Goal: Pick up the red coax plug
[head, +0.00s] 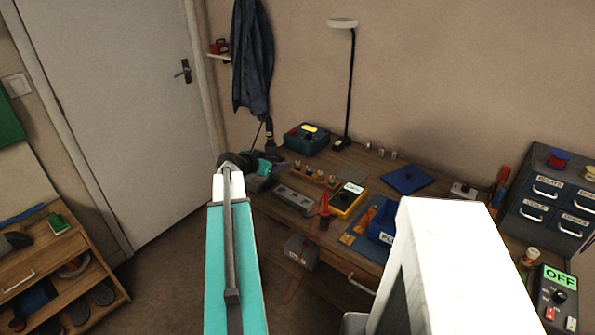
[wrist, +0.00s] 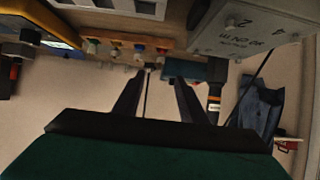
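A wooden strip with several small coloured plugs (head: 315,175) stands on the bench, just right of the end of my arm in the head view. In the wrist view, which looks upside down, the row of plugs spans the top middle. The fingertips are not clear in the head view.
A yellow meter (head: 348,198), a grey power strip (head: 296,197), a teal box (head: 306,139) and a lamp (head: 350,90) crowd the bench (head: 365,160). A blue bin (head: 385,225) stands nearby.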

